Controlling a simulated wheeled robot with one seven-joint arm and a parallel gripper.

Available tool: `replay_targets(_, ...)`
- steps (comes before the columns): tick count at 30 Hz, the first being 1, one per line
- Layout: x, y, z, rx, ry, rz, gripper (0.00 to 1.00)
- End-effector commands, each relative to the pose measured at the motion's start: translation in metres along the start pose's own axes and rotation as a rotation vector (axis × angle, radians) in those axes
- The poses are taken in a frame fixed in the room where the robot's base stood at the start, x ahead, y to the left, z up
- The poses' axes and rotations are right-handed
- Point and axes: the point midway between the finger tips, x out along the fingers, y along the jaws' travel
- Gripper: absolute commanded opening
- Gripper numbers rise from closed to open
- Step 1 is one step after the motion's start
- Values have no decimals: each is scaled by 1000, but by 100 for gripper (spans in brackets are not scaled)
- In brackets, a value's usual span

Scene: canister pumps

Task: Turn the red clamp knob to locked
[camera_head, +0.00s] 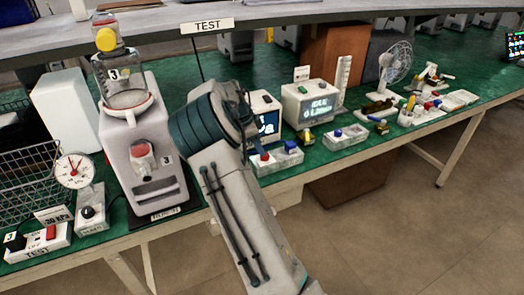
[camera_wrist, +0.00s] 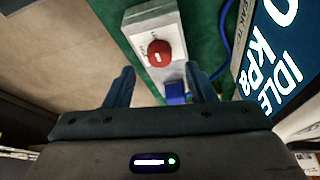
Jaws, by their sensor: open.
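A round red knob (camera_wrist: 159,53) with a short white mark sits on top of a pale box (camera_wrist: 150,20) in the wrist view. Small lettering beside it is too small to read. A blue block (camera_wrist: 175,92) is close by. In the head view the red knob (camera_head: 265,156) shows just right of my arm, with the blue block (camera_head: 291,146) beside it. My gripper (camera_wrist: 162,88) is open and empty, with its two fingers apart below the knob in the wrist view. In the head view my wrist hides the fingers.
A screen reading IDLE and kPa (camera_wrist: 270,50) stands close on the right in the wrist view. In the head view a tall pump (camera_head: 150,130) with another red knob (camera_head: 142,160) stands left of my arm, near a gauge (camera_head: 73,171). Other stations line the green bench rightward.

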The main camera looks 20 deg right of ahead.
Motion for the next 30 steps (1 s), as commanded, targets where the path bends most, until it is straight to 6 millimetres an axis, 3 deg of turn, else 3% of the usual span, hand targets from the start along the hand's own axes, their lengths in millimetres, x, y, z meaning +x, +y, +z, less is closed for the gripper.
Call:
replay_targets(6, -53, -1, 0, -1, 0, -6, 50)
replay_targets(12, -84, -1, 0, 0, 1, -3, 50)
replay_targets(18, -95, 0, 0, 0, 1, -1, 50)
replay_targets(30, -95, 0, 0, -1, 1, -1, 50)
